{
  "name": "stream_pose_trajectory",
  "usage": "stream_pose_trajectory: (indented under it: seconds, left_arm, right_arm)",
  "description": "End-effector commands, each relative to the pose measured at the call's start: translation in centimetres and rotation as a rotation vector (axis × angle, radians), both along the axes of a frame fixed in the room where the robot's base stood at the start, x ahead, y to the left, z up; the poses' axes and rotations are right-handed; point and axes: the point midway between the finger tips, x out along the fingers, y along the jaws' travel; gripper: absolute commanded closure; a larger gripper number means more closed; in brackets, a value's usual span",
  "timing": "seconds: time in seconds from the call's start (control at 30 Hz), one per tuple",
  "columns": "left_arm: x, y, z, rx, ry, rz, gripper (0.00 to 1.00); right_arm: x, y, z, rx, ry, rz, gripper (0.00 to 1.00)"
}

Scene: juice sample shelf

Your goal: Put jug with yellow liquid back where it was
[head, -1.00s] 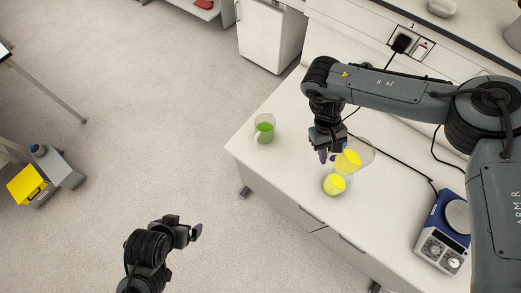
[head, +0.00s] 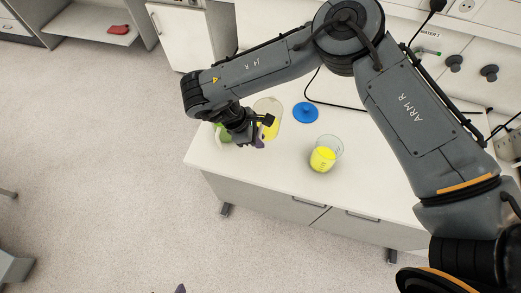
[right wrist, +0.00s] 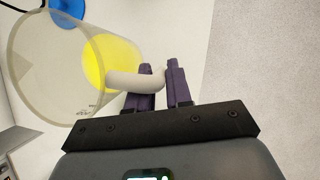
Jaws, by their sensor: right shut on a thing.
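The clear jug with yellow liquid (head: 267,105) is held at the back left of the white bench, partly behind my right gripper (head: 260,133). In the right wrist view the jug (right wrist: 48,75) shows its wide mouth and yellow liquid at the bottom. The right gripper (right wrist: 159,68) is shut on its pale handle. I cannot tell whether the jug touches the bench. Only a purple fingertip of my left gripper (head: 180,289) shows at the bottom edge of the head view.
A jug with green liquid (head: 223,134) stands close left, partly hidden by my right arm. A beaker with yellow liquid (head: 326,154) stands to the right. A blue round object (head: 305,112) lies behind it. The bench (head: 270,168) is clear in front.

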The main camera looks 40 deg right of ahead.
Motion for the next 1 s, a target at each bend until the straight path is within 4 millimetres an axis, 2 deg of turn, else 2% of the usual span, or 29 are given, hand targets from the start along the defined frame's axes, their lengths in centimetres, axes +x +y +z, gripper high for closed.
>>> stream_pose_trajectory:
  seconds: [0.1,0.3,0.57,0.8,1.0]
  left_arm:
    - [0.0,0.1,-0.4,0.004,-0.002,-0.003,0.0]
    - [0.0,0.1,-0.5,0.005,-0.002,-0.003,0.0]
    - [0.0,0.1,-0.7,0.002,-0.002,0.0,0.0]
    - [0.0,-0.2,-1.1,-0.007,-0.002,0.005,0.0]
    - [0.0,-0.2,-1.0,-0.009,-0.002,0.006,0.0]
  right_arm:
    - [-0.1,0.0,-2.1,0.0,0.005,0.006,1.0]
    - [-0.1,0.0,-4.9,-0.001,0.004,0.004,1.0]
    - [0.0,0.0,-6.4,0.0,0.002,0.006,1.0]
    - [-0.1,0.0,-9.2,0.0,0.003,0.003,1.0]
    - [0.0,0.0,-9.4,-0.001,0.001,0.005,1.0]
